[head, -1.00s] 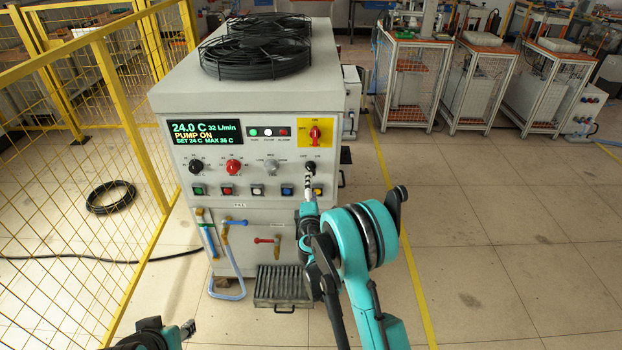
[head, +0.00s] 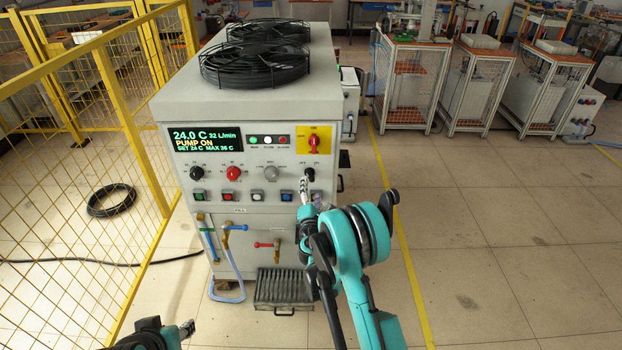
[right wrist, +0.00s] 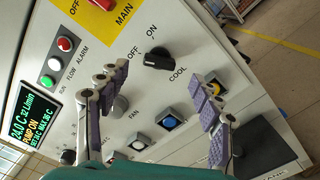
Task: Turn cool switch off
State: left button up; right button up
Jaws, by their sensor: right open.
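The cool switch is a black rotary knob (head: 310,174) at the right end of the knob row on the heater's front panel. In the right wrist view the cool switch (right wrist: 158,59) sits among the labels OFF, ON and COOL. Its exact pointing is hard to tell. My right gripper (head: 304,183) is just below and left of the knob in the head view. In the right wrist view the right gripper (right wrist: 165,92) is open, with purple-padded fingers spread apart and nothing between them touching the knob. My left gripper (head: 187,329) shows only partly at the bottom left.
The display (head: 207,139) reads 24.0 C and PUMP ON. A red main switch (head: 314,143) on a yellow plate sits above the cool knob. The fan knob (right wrist: 120,106) and lit push buttons (right wrist: 169,122) are close to the fingers. A yellow fence (head: 90,170) stands left.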

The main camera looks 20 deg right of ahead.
aim_at(311, 177)
jog(key=b+x, duration=0.2)
jog(key=x, duration=0.4)
jog(key=shift+w+f, duration=0.1)
jog(key=shift+f, duration=0.1)
jog(key=shift+w+d+r, duration=0.1)
jog(key=shift+w+d, duration=0.05)
jog(key=shift+w, duration=0.3)
jog(key=c, duration=1.2)
